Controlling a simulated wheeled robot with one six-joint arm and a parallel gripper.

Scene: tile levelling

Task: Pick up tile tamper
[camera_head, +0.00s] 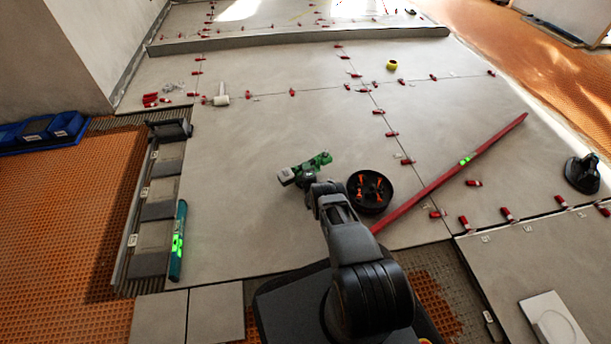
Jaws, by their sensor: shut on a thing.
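A green and grey hand tool (321,160), which looks like the tile tamper, is at the end of my arm, over the large grey tiles near the middle of the view. My gripper (308,181) is at the tool's near side and is shut on it. The arm and wrist hide the jaws and part of the tool. I cannot tell whether the tool touches the tiles or hangs just above them.
A round black tub (354,184) with orange-red pieces stands just right of the gripper. A long red level (480,151) lies beyond it. A teal level (178,243) is at left, a white mallet (221,96) farther back, a black suction cup (581,173) at right. Tiles left of the gripper are clear.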

